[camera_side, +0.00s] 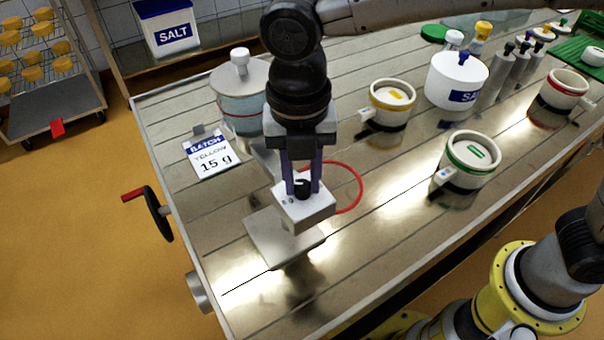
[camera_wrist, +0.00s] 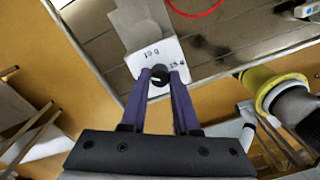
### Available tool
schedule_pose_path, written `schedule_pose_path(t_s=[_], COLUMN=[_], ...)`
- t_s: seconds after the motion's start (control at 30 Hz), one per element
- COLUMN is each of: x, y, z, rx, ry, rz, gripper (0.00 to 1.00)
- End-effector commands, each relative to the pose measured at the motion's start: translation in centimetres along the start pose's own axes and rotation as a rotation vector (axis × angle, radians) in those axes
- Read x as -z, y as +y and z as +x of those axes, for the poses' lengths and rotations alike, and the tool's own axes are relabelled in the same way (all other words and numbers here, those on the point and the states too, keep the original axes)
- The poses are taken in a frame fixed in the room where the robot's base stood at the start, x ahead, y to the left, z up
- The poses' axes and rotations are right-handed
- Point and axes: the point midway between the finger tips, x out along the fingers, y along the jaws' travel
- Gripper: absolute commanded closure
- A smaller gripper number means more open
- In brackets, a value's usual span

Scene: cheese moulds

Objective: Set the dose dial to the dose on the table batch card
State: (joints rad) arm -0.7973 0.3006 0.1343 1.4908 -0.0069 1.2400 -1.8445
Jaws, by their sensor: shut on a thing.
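The batch card (camera_side: 209,154) lies on the table at the left and reads "BATCH", "YELLOW", "15 g". The dose dial is a black knob (camera_side: 303,187) on a white box (camera_side: 305,211). In the wrist view the knob (camera_wrist: 157,82) has a small white mark, but I cannot tell which label it points to. The white plate (camera_wrist: 170,50) there carries "10 g" on the left and what looks like "15 g" on the right. My gripper (camera_side: 302,180) points down, its purple fingers shut on the knob from both sides; they also show in the wrist view (camera_wrist: 158,78).
Moulds with yellow (camera_side: 392,93), green (camera_side: 471,148) and red (camera_side: 566,82) rims stand to the right. A white salt tub (camera_side: 455,75) stands behind.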

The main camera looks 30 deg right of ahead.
Motion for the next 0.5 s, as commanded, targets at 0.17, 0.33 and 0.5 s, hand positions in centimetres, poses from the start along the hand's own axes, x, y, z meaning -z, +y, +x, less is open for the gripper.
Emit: schedule_pose_path(t_s=[0.17, 0.33, 0.5], x=[-0.04, -0.06, -0.08], y=[0.00, -0.01, 0.01], z=[-0.16, -0.14, -0.21], rx=[-0.003, -0.002, -0.004], ry=[0.003, 0.007, 0.011], rz=[0.167, 0.329, 0.490], gripper=[1.00, 1.00, 1.00])
